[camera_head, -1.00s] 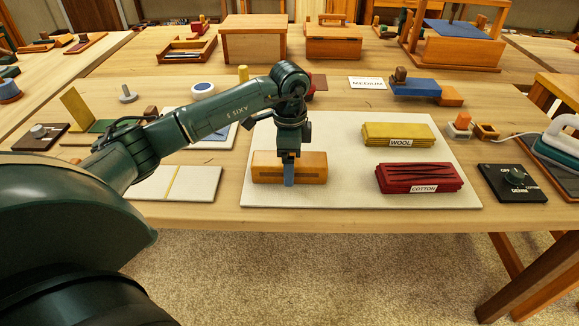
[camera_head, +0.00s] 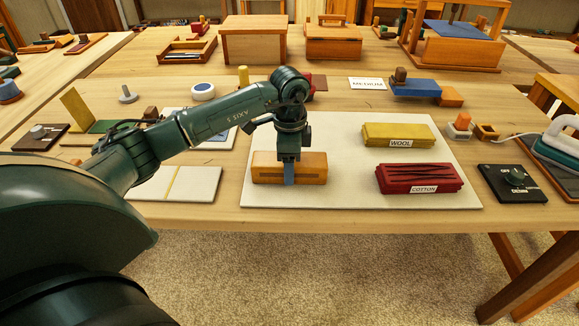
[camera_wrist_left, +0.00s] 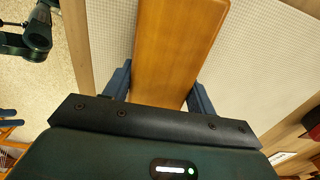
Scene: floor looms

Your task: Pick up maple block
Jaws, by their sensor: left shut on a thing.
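The maple block (camera_head: 312,167) is a long orange-brown wooden block on the left part of a pale mat (camera_head: 345,130). My left gripper (camera_head: 289,174) comes down from above and is shut across the middle of the block, with one blue finger on its front face. In the left wrist view the block (camera_wrist_left: 178,50) runs between the two blue fingers of the gripper (camera_wrist_left: 158,95). The block appears to rest on the mat; I cannot tell if there is a gap under it.
On the mat's right side lie a yellow stack (camera_head: 398,134) labelled WOOL and a dark red stack (camera_head: 418,178) labelled COTTON. A black dial box (camera_head: 512,183) and an iron (camera_head: 562,138) are further right. A pale two-part board (camera_head: 190,183) lies left of the mat.

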